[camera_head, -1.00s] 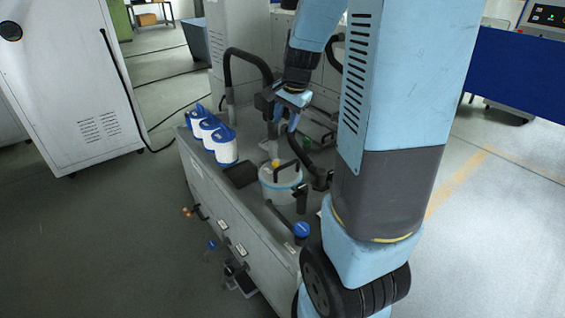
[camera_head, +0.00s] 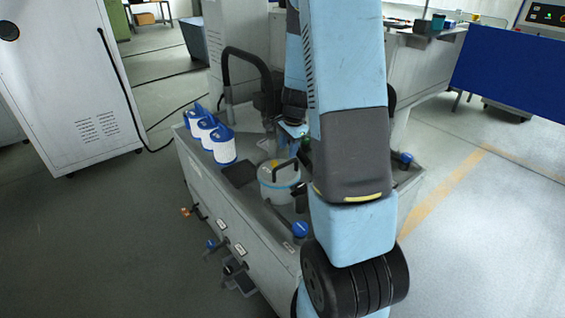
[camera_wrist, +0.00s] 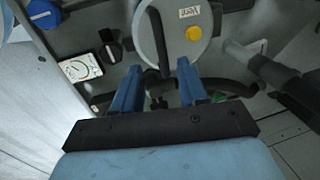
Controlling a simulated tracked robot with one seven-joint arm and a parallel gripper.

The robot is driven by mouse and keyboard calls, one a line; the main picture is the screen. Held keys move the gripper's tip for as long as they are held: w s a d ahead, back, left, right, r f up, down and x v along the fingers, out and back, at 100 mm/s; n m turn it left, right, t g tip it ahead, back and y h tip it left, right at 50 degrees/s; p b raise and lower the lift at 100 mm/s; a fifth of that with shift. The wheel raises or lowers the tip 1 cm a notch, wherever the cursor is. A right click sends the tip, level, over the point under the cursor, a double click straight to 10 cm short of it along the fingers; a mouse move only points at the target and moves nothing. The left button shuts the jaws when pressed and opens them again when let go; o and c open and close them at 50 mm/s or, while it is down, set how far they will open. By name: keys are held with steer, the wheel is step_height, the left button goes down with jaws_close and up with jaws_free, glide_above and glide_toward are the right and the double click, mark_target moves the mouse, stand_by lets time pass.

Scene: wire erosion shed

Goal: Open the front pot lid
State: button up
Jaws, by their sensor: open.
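The front pot (camera_head: 277,190) is a pale cylinder with a blue band, standing on the grey machine top in the head view. Its lid (camera_head: 275,172) lies on it and has a black arched handle and a yellow knob. In the wrist view the lid (camera_wrist: 200,50) shows at the top centre, with the black handle (camera_wrist: 160,40) on its left side and the yellow knob (camera_wrist: 194,33). My gripper (camera_wrist: 187,65) has two blue fingers spread apart with nothing between them. The fingertips point at the lid's near edge. In the head view my arm partly hides my gripper (camera_head: 294,132).
Several blue-and-white canisters (camera_head: 222,146) stand at the left edge of the machine top (camera_head: 250,205). A black hose (camera_head: 245,60) arches behind them. A blue-capped valve (camera_head: 300,229) is at the front corner. In the wrist view a dark pipe (camera_wrist: 275,75) lies right of the lid and a gauge (camera_wrist: 82,66) left.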

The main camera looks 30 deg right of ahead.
mark_target(284, 164)
steer(key=shift+w+a+f, duration=0.1)
steer(key=shift+w+f, duration=0.15)
steer(key=shift+f, duration=0.9)
steer(key=shift+w+f, duration=0.2)
steer(key=shift+f, duration=1)
steer(key=shift+w+a+f, duration=0.1)
steer(key=shift+w+f, duration=0.15)
steer(key=shift+f, duration=0.9)
jaws_close()
steer(key=shift+s+a, duration=0.1)
steer(key=shift+a, duration=0.35)
steer(key=shift+d, duration=0.35)
